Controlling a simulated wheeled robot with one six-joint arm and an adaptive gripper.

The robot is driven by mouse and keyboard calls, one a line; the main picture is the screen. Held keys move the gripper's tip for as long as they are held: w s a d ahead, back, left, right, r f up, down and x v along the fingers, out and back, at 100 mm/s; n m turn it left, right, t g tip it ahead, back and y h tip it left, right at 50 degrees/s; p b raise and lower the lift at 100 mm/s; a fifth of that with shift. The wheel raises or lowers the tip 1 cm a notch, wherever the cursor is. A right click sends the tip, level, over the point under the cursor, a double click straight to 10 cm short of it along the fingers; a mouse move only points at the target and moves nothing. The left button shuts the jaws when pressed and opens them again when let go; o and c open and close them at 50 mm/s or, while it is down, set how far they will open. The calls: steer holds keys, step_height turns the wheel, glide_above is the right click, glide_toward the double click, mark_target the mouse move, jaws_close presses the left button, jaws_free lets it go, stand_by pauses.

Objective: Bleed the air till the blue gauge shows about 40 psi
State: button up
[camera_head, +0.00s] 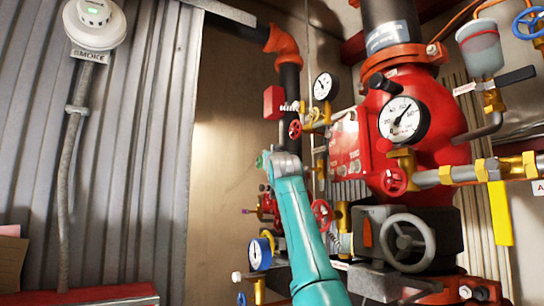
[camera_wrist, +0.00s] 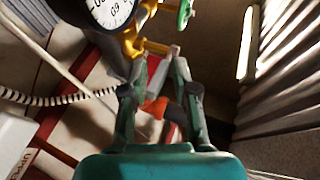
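The blue-rimmed gauge (camera_head: 260,253) is low in the head view, left of my teal arm. Its needle is too small to read. My arm rises from the bottom of the head view, and its far end hides my fingers there. In the wrist view my gripper (camera_wrist: 160,72) has its two fingers apart, with no thing clearly held between them. A brass fitting (camera_wrist: 141,42) lies just past the fingertips, with a green handwheel (camera_wrist: 184,13) above it. A black-rimmed gauge (camera_wrist: 112,10) is at the upper left. I cannot tell which valve bleeds the air.
A red riser valve with a large white gauge (camera_head: 404,120) and a grey handwheel (camera_head: 407,241) stands to the right. A smaller gauge (camera_head: 325,87) and red handwheels (camera_head: 322,214) sit close to my arm. A corrugated wall (camera_head: 130,150) is at the left.

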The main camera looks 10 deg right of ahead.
jaws_close()
steer(key=shift+r+g, duration=0.2)
steer(key=shift+g, duration=0.1)
steer(key=shift+n+g, duration=0.3)
steer(key=o, duration=0.5)
jaws_free()
